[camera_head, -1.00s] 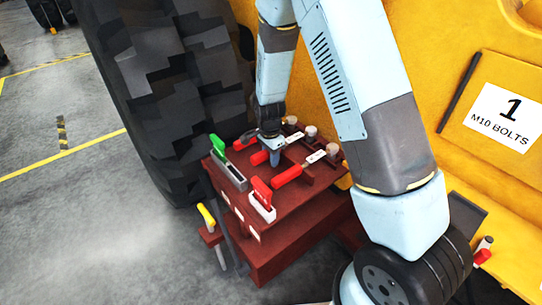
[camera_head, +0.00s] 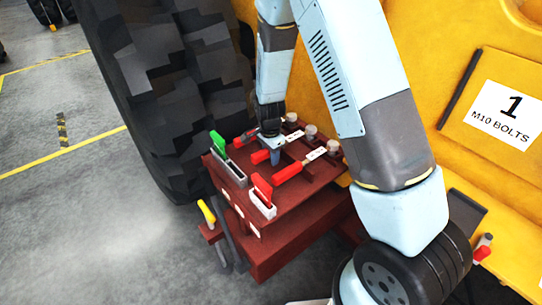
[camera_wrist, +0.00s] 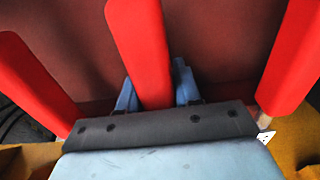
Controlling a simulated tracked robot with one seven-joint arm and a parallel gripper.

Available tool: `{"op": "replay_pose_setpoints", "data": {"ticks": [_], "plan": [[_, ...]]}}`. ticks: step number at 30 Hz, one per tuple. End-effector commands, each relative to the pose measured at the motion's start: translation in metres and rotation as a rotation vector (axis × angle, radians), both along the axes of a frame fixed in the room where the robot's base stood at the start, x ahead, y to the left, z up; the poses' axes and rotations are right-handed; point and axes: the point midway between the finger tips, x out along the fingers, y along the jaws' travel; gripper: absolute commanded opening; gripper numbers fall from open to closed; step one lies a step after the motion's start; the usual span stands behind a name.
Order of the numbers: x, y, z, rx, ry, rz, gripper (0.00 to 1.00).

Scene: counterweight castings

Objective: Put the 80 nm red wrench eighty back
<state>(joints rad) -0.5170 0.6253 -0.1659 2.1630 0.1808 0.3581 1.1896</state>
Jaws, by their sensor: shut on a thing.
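Three red-handled wrenches lie side by side on the dark red cart top (camera_head: 292,196). In the wrist view the middle red wrench (camera_wrist: 141,45) runs between the two blue fingers of my gripper (camera_wrist: 156,92), which are shut on its handle. In the head view my gripper (camera_head: 273,153) is low over the cart, at this middle wrench (camera_head: 259,157). A second red wrench (camera_head: 289,172) lies nearer the camera, and a third (camera_head: 241,141) lies beyond. The number on the held wrench is too small or hidden to read.
Along the cart's left side stand a grey holder with a green piece (camera_head: 218,143) and a pale holder with a red piece (camera_head: 262,187). A large black tyre (camera_head: 180,100) is close behind left. A yellow machine body (camera_head: 450,40) is at the right.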

Motion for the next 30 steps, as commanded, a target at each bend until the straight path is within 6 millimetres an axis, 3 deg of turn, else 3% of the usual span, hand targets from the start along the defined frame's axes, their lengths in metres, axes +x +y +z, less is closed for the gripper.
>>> {"op": "replay_pose_setpoints", "data": {"ticks": [11,12,21,30], "plan": [[0.0004,0.0001,-0.0013,0.001,-0.001,0.000,0.00],[0.0004,0.0001,-0.0014,0.001,-0.001,0.000,0.34],[0.0002,0.0001,-0.0015,0.001,-0.001,0.000,0.63],[-0.0001,0.0001,0.0001,0.000,0.000,0.000,0.63]]}}
